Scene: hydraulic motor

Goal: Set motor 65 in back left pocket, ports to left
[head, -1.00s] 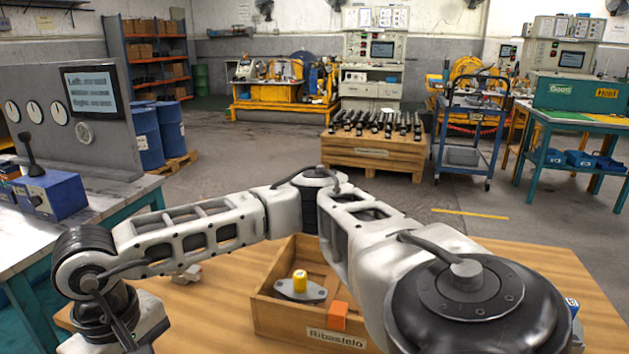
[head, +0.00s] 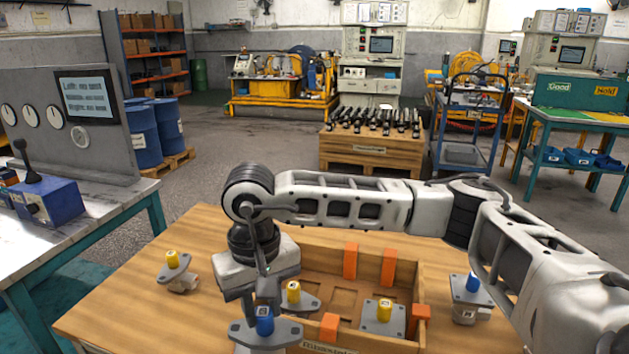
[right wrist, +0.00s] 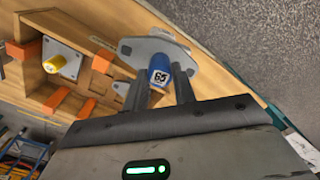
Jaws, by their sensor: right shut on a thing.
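My right gripper (head: 265,297) points down at the front left of the wooden crate (head: 425,330). It is shut on a grey motor with a blue cap (head: 264,322), held upright with its flange at the crate's front wall. In the right wrist view the held motor (right wrist: 160,72) sits between the fingers (right wrist: 163,92); its cap label seems to read 65. Its port side is hard to tell. In the crate stand a yellow-capped motor (head: 292,292) at left, partly behind the gripper, and another yellow-capped motor (head: 384,310) at front right. The back left pocket is partly hidden by my arm. My left gripper is not in view.
Orange blocks (head: 350,262) stand up along the crate's walls and dividers. A yellow-capped motor (head: 175,262) stands on the wooden table (head: 120,310) left of the crate. A blue-capped motor (head: 470,290) stands to its right. My right arm spans above the crate.

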